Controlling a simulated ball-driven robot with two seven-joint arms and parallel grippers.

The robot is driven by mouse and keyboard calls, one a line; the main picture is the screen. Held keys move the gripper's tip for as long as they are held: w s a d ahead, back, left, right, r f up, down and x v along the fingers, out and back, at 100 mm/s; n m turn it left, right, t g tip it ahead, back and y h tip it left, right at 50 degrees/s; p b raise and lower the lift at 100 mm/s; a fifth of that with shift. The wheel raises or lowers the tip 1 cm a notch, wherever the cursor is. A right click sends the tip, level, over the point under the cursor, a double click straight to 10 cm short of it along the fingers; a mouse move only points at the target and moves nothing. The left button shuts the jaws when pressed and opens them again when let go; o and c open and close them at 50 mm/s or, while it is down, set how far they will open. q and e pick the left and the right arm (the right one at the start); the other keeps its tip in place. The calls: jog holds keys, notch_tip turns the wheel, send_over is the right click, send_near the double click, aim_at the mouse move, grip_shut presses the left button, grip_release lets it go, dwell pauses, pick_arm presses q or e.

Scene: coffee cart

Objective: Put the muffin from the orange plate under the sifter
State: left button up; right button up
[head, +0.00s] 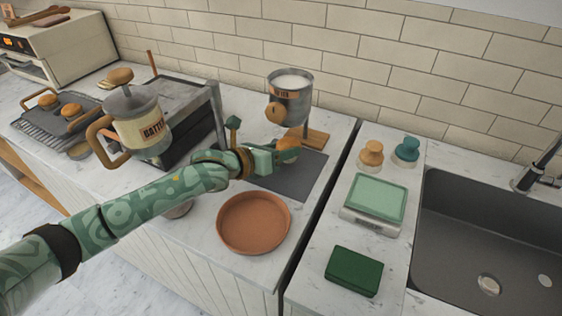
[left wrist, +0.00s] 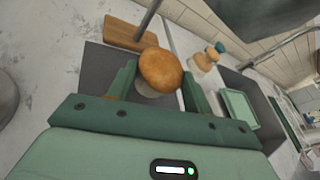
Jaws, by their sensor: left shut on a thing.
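My left gripper (head: 284,156) is shut on a muffin (head: 289,147) with a golden-brown top and a pale base. In the left wrist view the muffin (left wrist: 160,70) sits between the two green fingers. The gripper holds it above the dark mat, just below the grey sifter (head: 291,102), which hangs on a stand with a wooden base (head: 316,138). Whether the muffin touches the mat, I cannot tell. The wooden base (left wrist: 128,33) lies just beyond the muffin in the wrist view. The round orange plate (head: 254,222) is empty, in front of the mat. My right gripper is not in view.
A batter dispenser (head: 138,122) stands left of my arm, with a pan of muffins (head: 62,112) farther left. A dark mat (head: 285,182) lies below the sifter. Right of a gap are a scale (head: 374,200), a green sponge (head: 353,271), two stampers and a sink (head: 480,240).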

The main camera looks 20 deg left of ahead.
pick_arm(q)
jog(key=shift+f+b, duration=0.3)
jog(key=shift+f, duration=1.15)
jog(key=shift+f, duration=0.1)
jog(key=o, duration=1)
jog(key=shift+c, duration=0.2)
jog(key=shift+s+a+r, duration=0.1)
jog(key=shift+s+r, duration=0.1)
jog(key=p+v, duration=0.3)
jog(key=v, duration=0.8)
jog(key=shift+s+a, duration=0.15)
jog(key=shift+s, duration=0.1)
